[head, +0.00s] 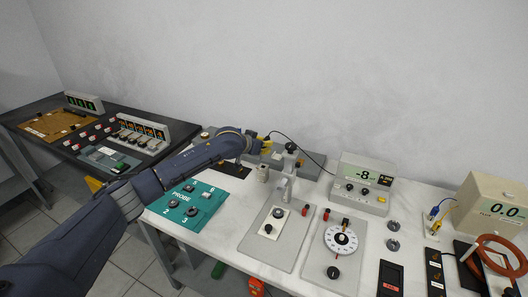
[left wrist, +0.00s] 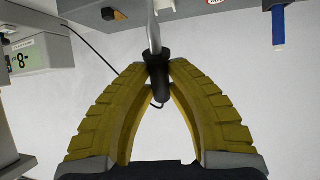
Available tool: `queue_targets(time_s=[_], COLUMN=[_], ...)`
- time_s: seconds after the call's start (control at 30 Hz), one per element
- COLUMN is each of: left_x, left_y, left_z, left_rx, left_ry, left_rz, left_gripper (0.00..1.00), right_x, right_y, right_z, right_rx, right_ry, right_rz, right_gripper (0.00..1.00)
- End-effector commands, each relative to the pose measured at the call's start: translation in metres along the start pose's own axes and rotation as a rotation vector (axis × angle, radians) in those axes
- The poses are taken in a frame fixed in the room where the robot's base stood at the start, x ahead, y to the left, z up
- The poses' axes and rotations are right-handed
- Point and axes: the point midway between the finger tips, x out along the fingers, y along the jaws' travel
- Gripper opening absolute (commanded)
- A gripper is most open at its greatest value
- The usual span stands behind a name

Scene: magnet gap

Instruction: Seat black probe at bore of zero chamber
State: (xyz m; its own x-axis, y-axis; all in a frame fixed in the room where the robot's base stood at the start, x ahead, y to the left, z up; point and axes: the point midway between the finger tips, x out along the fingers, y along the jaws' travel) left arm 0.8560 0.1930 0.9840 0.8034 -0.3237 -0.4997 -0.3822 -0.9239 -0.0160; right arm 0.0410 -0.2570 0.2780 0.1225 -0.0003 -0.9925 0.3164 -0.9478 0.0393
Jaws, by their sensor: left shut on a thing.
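My left gripper (head: 267,145) reaches over the back of the white bench in the head view. In the left wrist view its yellow fingers (left wrist: 160,66) are shut on the black handle of the probe (left wrist: 157,74). A pale flat stem of the probe runs up from the handle towards the top of the picture. A thin black cable links the gripper area with the meter (head: 362,182), which reads about -8. A small pale cylinder (head: 262,172) stands just below the gripper in the head view; it may be the zero chamber. I cannot make out its bore.
Grey panels with a dial (head: 341,239) fill the middle. A beige meter (head: 497,205) and an orange cable coil (head: 490,252) are at the right. A dark table (head: 50,140) stands at the left.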

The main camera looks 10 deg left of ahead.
Motion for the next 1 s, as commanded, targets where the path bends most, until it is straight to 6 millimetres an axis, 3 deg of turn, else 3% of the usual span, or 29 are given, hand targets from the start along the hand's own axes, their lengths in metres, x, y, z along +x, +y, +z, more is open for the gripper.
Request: queue_targets(time_s=[0.27, 0.5, 1.0], left_x=[-0.005, -0.023, -0.048], left_y=[-0.012, -0.012, -0.004], left_z=[-0.023, -0.042, -0.053], left_rx=[0.01, 0.023, 0.028], left_ry=[0.272, 0.448, 0.574], left_rz=[0.046, 0.108, 0.185], left_gripper=[0.0, 0.0, 0.0], right_x=[0.0, 0.0, 0.0], right_y=[0.0, 0.0, 0.0], right_z=[0.0, 0.0, 0.0], right_rx=[0.0, 0.0, 0.0], right_ry=[0.0, 0.0, 0.0], right_rz=[0.0, 0.0, 0.0], right_gripper=[0.44, 0.44, 0.44])
